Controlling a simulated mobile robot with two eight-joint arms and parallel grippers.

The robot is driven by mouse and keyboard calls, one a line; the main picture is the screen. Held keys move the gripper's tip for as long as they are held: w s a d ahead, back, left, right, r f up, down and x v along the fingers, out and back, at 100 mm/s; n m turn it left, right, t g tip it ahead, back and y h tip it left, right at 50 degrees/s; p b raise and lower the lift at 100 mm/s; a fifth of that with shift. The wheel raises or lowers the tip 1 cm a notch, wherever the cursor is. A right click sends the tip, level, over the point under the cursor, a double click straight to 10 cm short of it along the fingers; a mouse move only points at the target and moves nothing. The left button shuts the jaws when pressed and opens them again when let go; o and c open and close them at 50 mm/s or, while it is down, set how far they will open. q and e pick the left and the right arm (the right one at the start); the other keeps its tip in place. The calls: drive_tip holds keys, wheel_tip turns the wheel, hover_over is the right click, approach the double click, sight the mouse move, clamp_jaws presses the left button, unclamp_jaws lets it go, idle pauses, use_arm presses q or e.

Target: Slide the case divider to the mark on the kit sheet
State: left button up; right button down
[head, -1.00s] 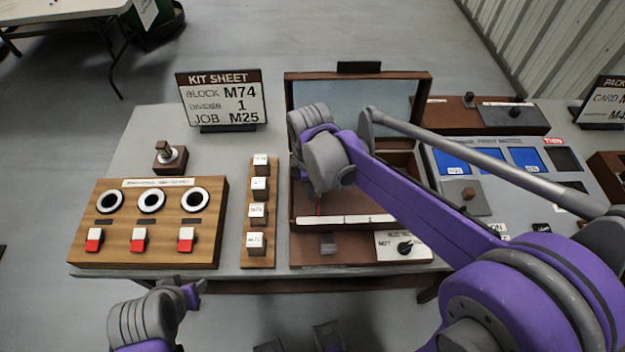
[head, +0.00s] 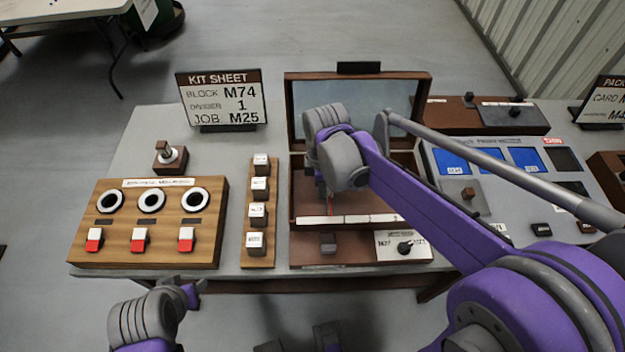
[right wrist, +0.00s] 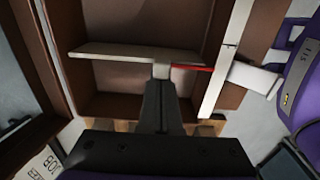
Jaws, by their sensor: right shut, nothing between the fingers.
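The brown case (head: 300,205) stands open, its lid (head: 420,105) raised at the back. The divider (right wrist: 125,52) is a pale strip across the case in the right wrist view, with a red pointer (right wrist: 192,68) reaching to the white scale strip (right wrist: 225,75). My right gripper (right wrist: 161,80) is shut, its tips against or very near a small tab on the divider; contact is unclear. The kit sheet (head: 222,100) reads divider 1. My left gripper (head: 197,288) hangs before the table.
A wooden panel (head: 205,225) with rings and red-and-white switches stands left. A rack (head: 262,205) of white-topped blocks lies between it and the case. A dial plate (head: 390,240) sits at the case's front right. A blue-screened console (head: 490,175) is farther right.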

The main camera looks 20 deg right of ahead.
drive_tip(key=shift+s+d, duration=0.15)
drive_tip(key=shift+d, duration=0.4)
drive_tip(key=shift+s+d, duration=0.15)
drive_tip(key=shift+d, duration=0.35)
drive_tip(key=shift+s+d, duration=0.1)
drive_tip(key=shift+d, duration=0.2)
drive_tip(key=shift+a, duration=0.4)
drive_tip(key=shift+w+r+p, duration=0.2)
drive_tip(key=shift+r+p, duration=2.35)
drive_tip(key=shift+r, duration=1.5)
use_arm(q)
wheel_tip(320, 180, up, 6)
drive_tip(key=w, duration=0.2)
drive_tip(key=shift+r, duration=0.2)
drive_tip(key=shift+s, duration=0.1)
use_arm(e)
drive_tip(key=shift+s, duration=0.1)
